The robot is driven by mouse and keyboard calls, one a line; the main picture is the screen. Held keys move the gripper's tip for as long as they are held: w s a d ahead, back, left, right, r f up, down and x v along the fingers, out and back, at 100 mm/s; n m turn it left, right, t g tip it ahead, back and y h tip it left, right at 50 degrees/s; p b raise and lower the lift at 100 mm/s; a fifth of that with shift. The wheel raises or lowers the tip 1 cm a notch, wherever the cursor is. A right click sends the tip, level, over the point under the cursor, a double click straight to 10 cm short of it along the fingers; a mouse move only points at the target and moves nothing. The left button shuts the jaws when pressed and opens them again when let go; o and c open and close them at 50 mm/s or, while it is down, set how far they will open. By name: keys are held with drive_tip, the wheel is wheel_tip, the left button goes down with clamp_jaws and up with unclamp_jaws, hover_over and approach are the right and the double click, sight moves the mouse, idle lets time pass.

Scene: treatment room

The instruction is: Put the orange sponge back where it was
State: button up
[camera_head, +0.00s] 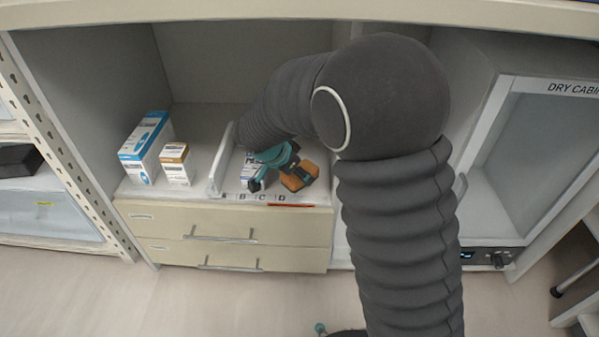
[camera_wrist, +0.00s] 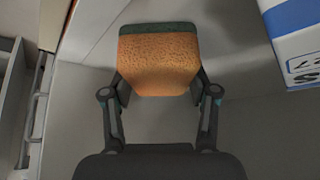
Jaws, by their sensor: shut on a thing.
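The orange sponge (camera_head: 300,180) has a dark green layer on one side. It is in the open shelf compartment above the drawers, near the front edge by the letters C and D. In the wrist view the sponge (camera_wrist: 158,65) sits between the two fingers of my gripper (camera_wrist: 158,88), which is shut on it. In the head view my gripper (camera_head: 301,174) reaches in from above. I cannot tell whether the sponge touches the shelf. My arm hides part of the compartment behind it.
A blue-and-white box (camera_wrist: 298,45) is close beside the sponge. A white upright divider (camera_head: 221,160) stands to the left, with a tall blue-and-white box (camera_head: 146,148) and a brown-and-white box (camera_head: 177,165) beyond it. A dry cabinet (camera_head: 540,150) stands on the right.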

drive_tip(key=o, duration=1)
drive_tip(key=shift+r+p, duration=0.45)
drive_tip(key=shift+p, duration=0.15)
drive_tip(key=p+v, duration=0.2)
drive_tip(key=v, duration=1)
drive_tip(key=s+d+r+n+g+y, duration=0.1)
drive_tip(key=s+d+r+n, duration=0.2)
drive_tip(key=d, duration=0.4)
drive_tip(key=s+d+r+y, duration=0.1)
drive_tip(key=s+d+r, duration=0.2)
drive_tip(key=s+d, duration=0.25)
drive_tip(key=s+d+n+y, duration=0.1)
drive_tip(key=s+d+n, duration=0.1)
drive_tip(key=s, duration=0.3)
drive_tip(key=s+d+n+t+y, duration=0.1)
drive_tip(key=s+d+n, duration=0.1)
drive_tip(key=s+d, duration=0.2)
drive_tip(key=s+d+n+t, duration=0.1)
drive_tip(key=s+d+n, duration=0.1)
drive_tip(key=s, duration=0.4)
drive_tip(key=shift+d+r+y, duration=0.4)
drive_tip(key=shift+d, duration=0.1)
